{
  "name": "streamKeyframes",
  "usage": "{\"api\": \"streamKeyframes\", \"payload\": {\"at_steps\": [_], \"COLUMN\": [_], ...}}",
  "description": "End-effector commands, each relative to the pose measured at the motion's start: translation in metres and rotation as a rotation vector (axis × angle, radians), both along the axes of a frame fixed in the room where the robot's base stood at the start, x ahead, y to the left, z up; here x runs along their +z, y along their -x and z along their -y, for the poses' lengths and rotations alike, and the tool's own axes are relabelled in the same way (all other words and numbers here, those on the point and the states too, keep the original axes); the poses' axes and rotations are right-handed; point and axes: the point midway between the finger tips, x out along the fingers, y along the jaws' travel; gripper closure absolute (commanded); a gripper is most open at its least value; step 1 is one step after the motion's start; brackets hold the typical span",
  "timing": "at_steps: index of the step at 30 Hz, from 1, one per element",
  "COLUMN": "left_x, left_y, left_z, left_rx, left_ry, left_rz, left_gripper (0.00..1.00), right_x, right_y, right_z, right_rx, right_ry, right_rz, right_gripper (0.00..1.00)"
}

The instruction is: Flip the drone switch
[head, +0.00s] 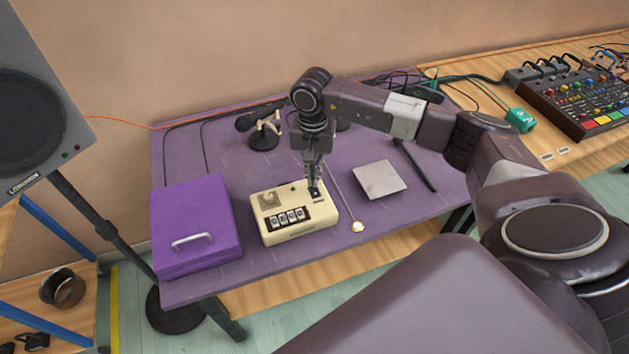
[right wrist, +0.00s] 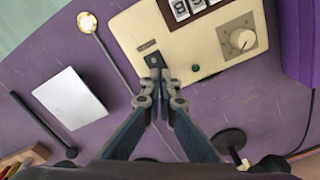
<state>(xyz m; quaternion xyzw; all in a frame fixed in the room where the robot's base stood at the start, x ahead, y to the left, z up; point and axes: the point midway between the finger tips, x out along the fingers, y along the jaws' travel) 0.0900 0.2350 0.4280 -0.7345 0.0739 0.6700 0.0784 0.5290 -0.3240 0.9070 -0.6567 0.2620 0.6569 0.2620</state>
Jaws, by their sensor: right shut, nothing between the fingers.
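A cream box (head: 298,231) with a knob (head: 268,198) and a row of white tiles stands on the purple table. A dark switch plate (head: 317,196) sits near the right end of its top. In the right wrist view the box (right wrist: 130,32) shows the plate (right wrist: 151,60) near one corner, with a green light beside it. My right gripper (head: 315,184) points down over the plate, shut and empty. In the right wrist view its fingertips (right wrist: 157,74) are at the plate and partly cover it. I cannot tell whether they touch the switch. My left gripper is out of view.
A purple case (head: 195,215) stands close left of the box. A thin rod with a round end (head: 357,226) and a pale square plate (head: 380,179) lie to the right. A black stand (head: 263,138) is behind. A mixer (head: 580,100) stands on the far right table.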

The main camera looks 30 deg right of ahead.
Motion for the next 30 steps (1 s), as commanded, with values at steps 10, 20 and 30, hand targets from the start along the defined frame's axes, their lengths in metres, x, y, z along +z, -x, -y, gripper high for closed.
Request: {"api": "streamKeyframes", "payload": {"at_steps": [10, 20, 30], "left_x": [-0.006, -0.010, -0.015], "left_y": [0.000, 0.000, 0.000], "left_z": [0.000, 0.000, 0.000], "left_rx": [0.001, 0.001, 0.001], "left_ry": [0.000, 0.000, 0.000], "left_rz": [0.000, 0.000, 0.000], "left_gripper": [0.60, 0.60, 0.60], "right_x": [-0.006, -0.011, -0.016], "right_y": [0.000, 0.000, 0.000], "right_z": [0.000, 0.000, 0.000], "right_rx": [0.000, 0.000, -0.001], "right_ry": [0.000, 0.000, 0.000], "right_rz": [0.000, 0.000, 0.000], "right_gripper": [1.00, 1.00, 1.00]}}
